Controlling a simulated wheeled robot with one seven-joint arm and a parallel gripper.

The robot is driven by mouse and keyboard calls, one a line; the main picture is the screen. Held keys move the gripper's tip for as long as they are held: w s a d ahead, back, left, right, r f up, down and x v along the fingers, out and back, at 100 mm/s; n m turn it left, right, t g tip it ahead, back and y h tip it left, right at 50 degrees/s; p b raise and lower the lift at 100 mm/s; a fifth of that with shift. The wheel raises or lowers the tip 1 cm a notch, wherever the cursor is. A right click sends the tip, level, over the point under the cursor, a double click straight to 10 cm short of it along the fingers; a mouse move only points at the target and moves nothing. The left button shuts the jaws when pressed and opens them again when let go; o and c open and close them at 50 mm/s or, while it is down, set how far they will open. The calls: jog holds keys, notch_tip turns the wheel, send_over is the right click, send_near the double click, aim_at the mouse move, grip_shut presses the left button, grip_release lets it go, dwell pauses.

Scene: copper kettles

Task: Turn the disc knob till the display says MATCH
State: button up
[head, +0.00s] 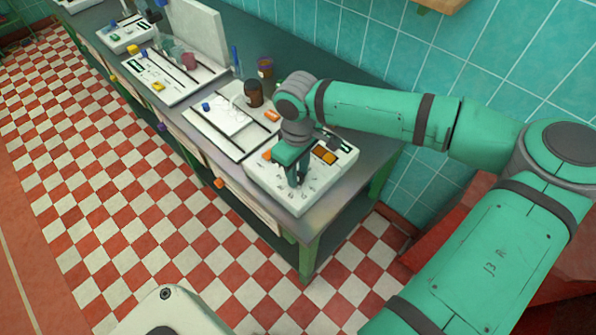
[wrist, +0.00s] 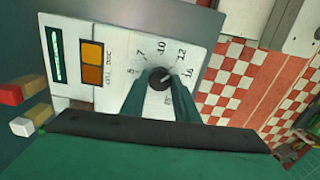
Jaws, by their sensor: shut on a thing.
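In the head view my gripper (head: 298,175) points down at the near-end panel (head: 262,181) and hides the knob. The display (wrist: 57,54) is a narrow dark strip with green characters, seen sideways; I cannot read it.
An amber button (wrist: 92,53) and a darker orange one (wrist: 91,75) lie between display and knob. Coloured blocks (wrist: 22,90) show at the left. In the head view, more white panels (head: 165,72) line the bench, and the checkered floor is clear.

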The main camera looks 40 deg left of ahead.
jog(key=m, duration=0.5)
jog(key=shift+m, duration=0.3)
dwell(0.4)
jog(key=o, duration=1.1)
notch_tip(320, 180, up, 11)
jog(key=shift+f, duration=0.1)
